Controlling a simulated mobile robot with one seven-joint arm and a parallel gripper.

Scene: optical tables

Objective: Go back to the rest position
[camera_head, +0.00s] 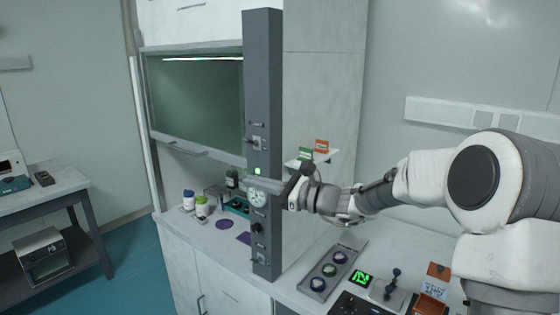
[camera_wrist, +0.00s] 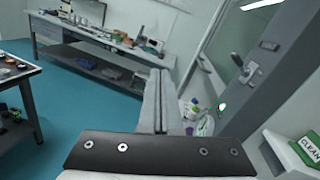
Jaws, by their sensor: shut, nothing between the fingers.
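My arm reaches in from the right in the head view. My gripper (camera_head: 250,184) is level in front of the grey post (camera_head: 262,60), close to its gauge and small green light. In the wrist view the two fingers of my gripper (camera_wrist: 156,75) lie side by side, shut, with nothing between them. In that view the post (camera_wrist: 262,75) stands to the right of the fingers. I cannot tell whether the fingertips touch the post.
A fume hood (camera_head: 195,100) with bottles stands behind the post. A tray with round parts (camera_head: 333,270), a green display (camera_head: 360,278) and a small orange-labelled box (camera_head: 437,272) are on the counter below my arm. A side table (camera_head: 60,190) stands left, across open floor.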

